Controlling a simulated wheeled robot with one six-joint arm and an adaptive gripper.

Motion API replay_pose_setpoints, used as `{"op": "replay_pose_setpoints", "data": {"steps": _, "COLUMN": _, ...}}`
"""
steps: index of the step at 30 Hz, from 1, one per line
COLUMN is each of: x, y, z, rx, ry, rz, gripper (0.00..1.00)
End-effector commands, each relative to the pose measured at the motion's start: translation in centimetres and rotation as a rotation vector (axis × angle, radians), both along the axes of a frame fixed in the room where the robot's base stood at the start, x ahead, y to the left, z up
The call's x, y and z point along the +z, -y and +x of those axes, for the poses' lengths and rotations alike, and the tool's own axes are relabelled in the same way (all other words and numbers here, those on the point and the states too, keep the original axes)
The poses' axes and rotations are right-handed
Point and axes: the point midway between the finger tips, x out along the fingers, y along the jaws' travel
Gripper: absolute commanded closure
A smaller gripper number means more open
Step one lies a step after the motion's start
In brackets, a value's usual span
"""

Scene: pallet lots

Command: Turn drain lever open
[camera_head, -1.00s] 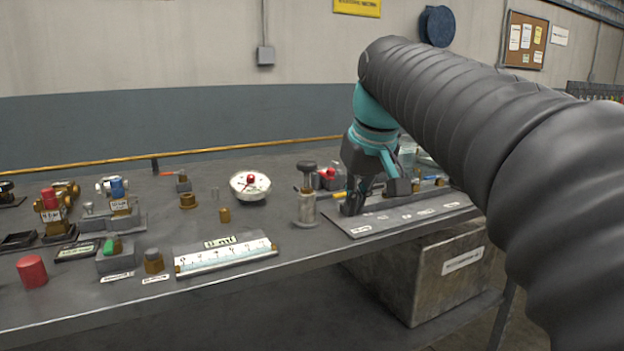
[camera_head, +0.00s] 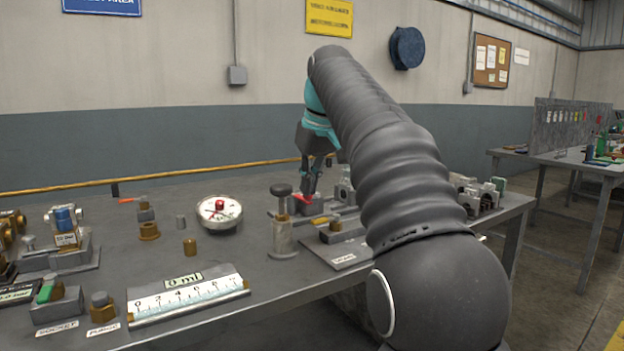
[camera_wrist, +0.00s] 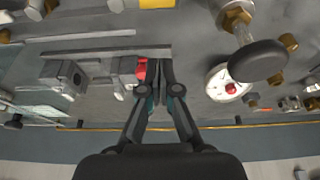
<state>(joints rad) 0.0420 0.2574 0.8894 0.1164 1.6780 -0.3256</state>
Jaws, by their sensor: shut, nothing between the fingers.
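A small red part (camera_wrist: 142,68), which may be the drain lever, sits on grey fittings right beside my fingertips in the wrist view. It also shows in the head view (camera_head: 303,198), just below my gripper (camera_head: 311,189). In the wrist view my gripper (camera_wrist: 160,66) is shut, its fingers together and empty, with the red part close on their left. I cannot tell whether they touch. No label on the red part is readable, and my arm hides part of the bench behind it.
A black-knobbed post (camera_head: 282,225) stands left of my gripper, with a round dial gauge (camera_head: 219,211) beyond it. Grey block fittings (camera_wrist: 62,76) lie close by on the other side. A ruler-like scale (camera_head: 188,294) lies at the front. A yellow rail (camera_head: 150,180) runs along the back.

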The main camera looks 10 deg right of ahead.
Motion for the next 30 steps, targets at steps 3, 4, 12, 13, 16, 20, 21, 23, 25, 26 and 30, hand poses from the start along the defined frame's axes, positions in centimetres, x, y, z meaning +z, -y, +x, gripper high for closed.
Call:
{"op": "replay_pose_setpoints", "data": {"steps": 3, "x": -2.6, "y": -0.3, "z": 0.7, "rx": 0.000, "ry": -0.003, "rz": 0.000, "gripper": 1.00}}
{"op": "replay_pose_setpoints", "data": {"steps": 4, "x": -3.1, "y": -0.3, "z": 0.8, "rx": 0.000, "ry": -0.002, "rz": 0.000, "gripper": 1.00}}
{"op": "replay_pose_setpoints", "data": {"steps": 12, "x": -5.1, "y": 0.1, "z": -0.2, "rx": -0.003, "ry": 0.002, "rz": -0.001, "gripper": 1.00}}
{"op": "replay_pose_setpoints", "data": {"steps": 13, "x": -5.1, "y": 0.1, "z": -0.5, "rx": -0.003, "ry": 0.003, "rz": 0.000, "gripper": 1.00}}
{"op": "replay_pose_setpoints", "data": {"steps": 16, "x": -5.1, "y": 0.4, "z": -1.4, "rx": -0.001, "ry": 0.001, "rz": 0.000, "gripper": 1.00}}
{"op": "replay_pose_setpoints", "data": {"steps": 20, "x": -5.0, "y": 0.6, "z": -2.0, "rx": 0.000, "ry": 0.001, "rz": -0.001, "gripper": 1.00}}
{"op": "replay_pose_setpoints", "data": {"steps": 21, "x": -5.1, "y": 0.7, "z": -2.1, "rx": 0.000, "ry": 0.000, "rz": -0.001, "gripper": 1.00}}
{"op": "replay_pose_setpoints", "data": {"steps": 23, "x": -5.1, "y": 0.7, "z": -2.2, "rx": 0.000, "ry": 0.000, "rz": -0.001, "gripper": 1.00}}
{"op": "replay_pose_setpoints", "data": {"steps": 25, "x": -5.0, "y": 0.7, "z": -2.2, "rx": 0.000, "ry": 0.000, "rz": -0.001, "gripper": 1.00}}
{"op": "replay_pose_setpoints", "data": {"steps": 26, "x": -5.0, "y": 0.7, "z": -2.2, "rx": 0.000, "ry": 0.000, "rz": -0.001, "gripper": 1.00}}
{"op": "replay_pose_setpoints", "data": {"steps": 30, "x": -5.0, "y": 0.7, "z": -2.2, "rx": 0.000, "ry": 0.000, "rz": -0.001, "gripper": 1.00}}
